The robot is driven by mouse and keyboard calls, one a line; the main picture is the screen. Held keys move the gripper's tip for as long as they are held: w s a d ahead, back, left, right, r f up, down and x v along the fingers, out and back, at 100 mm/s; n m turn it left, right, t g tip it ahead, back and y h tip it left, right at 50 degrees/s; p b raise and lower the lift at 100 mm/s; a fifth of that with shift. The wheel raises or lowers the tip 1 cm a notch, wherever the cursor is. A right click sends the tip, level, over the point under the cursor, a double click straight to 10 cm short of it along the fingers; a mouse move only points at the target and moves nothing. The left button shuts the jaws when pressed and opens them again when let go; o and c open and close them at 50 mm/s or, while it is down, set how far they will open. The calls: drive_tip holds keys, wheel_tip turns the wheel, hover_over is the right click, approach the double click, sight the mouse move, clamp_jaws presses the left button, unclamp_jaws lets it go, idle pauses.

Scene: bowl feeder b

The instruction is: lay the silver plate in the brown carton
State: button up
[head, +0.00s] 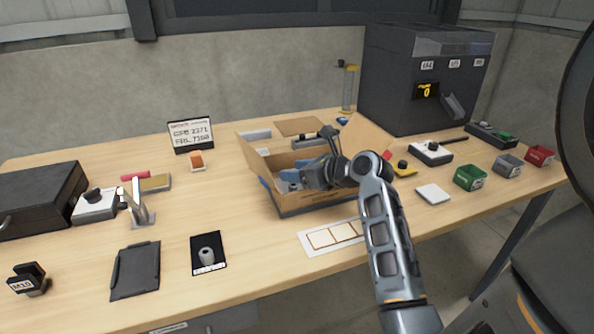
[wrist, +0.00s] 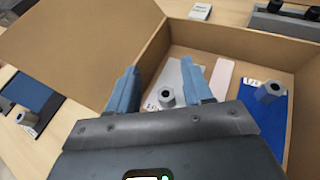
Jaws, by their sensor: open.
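The brown carton (head: 310,202) stands open on the table, flaps folded out; its cardboard wall also fills much of the wrist view (wrist: 255,50). The silver plate (wrist: 173,76) appears to lie flat on the carton floor, with a grey hex nut (wrist: 166,96) and a small label on it. My gripper (wrist: 160,68) is open over the carton, its blue fingers spread to either side of that plate and apart from each other. In the head view my gripper (head: 318,173) reaches down into the carton and hides part of its inside. The plate's near end is hidden by the gripper.
In the carton, a pinkish plate (wrist: 221,76) and a blue plate (wrist: 268,122) with another nut lie right of the silver plate. On the table are a black plate (head: 207,240) with a nut, a white panel (head: 327,238) and a white tile (head: 433,194).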

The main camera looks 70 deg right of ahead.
drive_tip(key=shift+r, duration=0.1)
drive_tip(key=shift+r+b, duration=0.35)
drive_tip(key=v, duration=1.2)
drive_tip(key=shift+r+p, duration=0.15)
drive_tip(key=shift+p, duration=0.3)
drive_tip(key=shift+a, duration=0.1)
